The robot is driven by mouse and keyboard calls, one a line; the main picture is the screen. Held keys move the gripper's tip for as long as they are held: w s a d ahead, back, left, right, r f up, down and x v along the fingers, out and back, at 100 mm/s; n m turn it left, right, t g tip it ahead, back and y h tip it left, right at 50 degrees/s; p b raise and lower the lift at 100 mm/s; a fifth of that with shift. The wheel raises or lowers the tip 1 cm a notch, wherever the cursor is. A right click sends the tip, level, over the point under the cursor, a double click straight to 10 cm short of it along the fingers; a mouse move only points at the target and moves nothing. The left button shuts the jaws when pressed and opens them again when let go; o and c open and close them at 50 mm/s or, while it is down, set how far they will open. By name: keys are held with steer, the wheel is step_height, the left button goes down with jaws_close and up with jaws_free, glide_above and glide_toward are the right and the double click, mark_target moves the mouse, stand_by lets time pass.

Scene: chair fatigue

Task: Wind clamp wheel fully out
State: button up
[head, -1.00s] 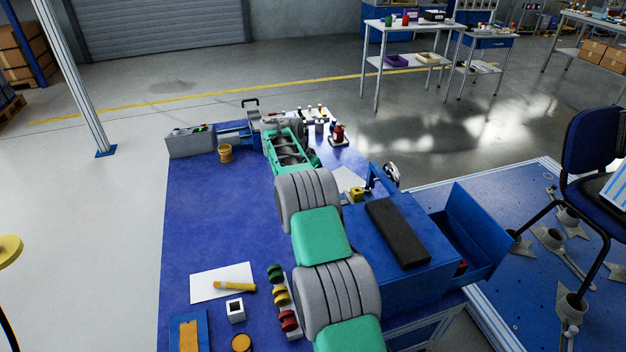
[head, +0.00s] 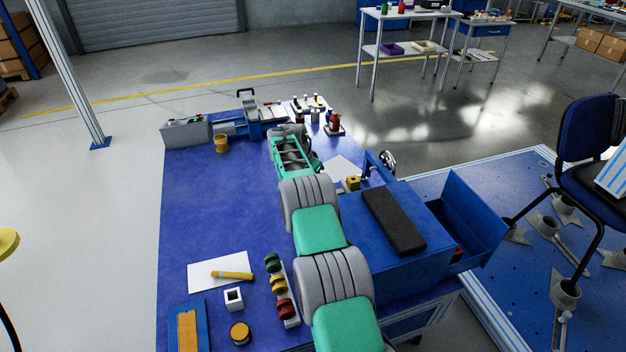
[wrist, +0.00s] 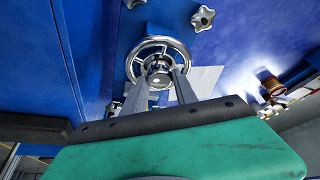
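In the wrist view a chrome spoked handwheel (wrist: 158,44) sits on a blue face, straight ahead of my gripper (wrist: 163,75). The two grey fingers are apart, one on each side of the wheel's round hub. I cannot tell whether they touch the hub or only line up with it. In the head view my arm's far end covers the fingers. A spoked wheel (head: 388,160) shows there beside a blue bracket; I cannot tell whether it is the same wheel.
Two star knobs (wrist: 203,18) are near the wheel. In the head view a blue box (head: 385,260) with a black pad stands right of my arm, with an open blue bin (head: 480,212) beyond. The bench's left middle is clear.

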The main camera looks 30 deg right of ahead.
jaws_close()
steer(key=shift+n+b, duration=0.3)
steer(key=n+t+b, duration=0.1)
steer(key=n+b, duration=0.1)
steer(key=n, duration=0.1)
steer(key=shift+s+d+f+y, duration=0.1)
steer(key=shift+y, duration=0.2)
steer(key=n+t+y+b, duration=0.1)
steer(key=n, duration=0.2)
steer(key=n+t+y+b, duration=0.1)
steer(key=n, duration=0.2)
steer(key=shift+s+d+n, duration=0.1)
steer(key=shift+d+n, duration=0.05)
steer(key=shift+n, duration=0.25)
steer(key=n+y, duration=0.1)
steer(key=n, duration=0.1)
steer(key=shift+d+n, duration=0.1)
steer(key=shift+n, duration=0.2)
steer(key=n+p, duration=0.1)
steer(key=n+y, duration=0.1)
steer(key=shift+r+n+p, duration=0.35)
steer(key=shift+n+p, duration=0.05)
steer(key=n+y+p, duration=0.1)
steer(key=n+p, duration=0.1)
steer(key=p, duration=0.1)
steer(key=shift+d+f+n, duration=0.1)
steer(key=shift+n, duration=0.2)
steer(key=shift+f+n+p, duration=0.1)
steer(key=shift+n+p, duration=0.2)
steer(key=shift+p, duration=0.15)
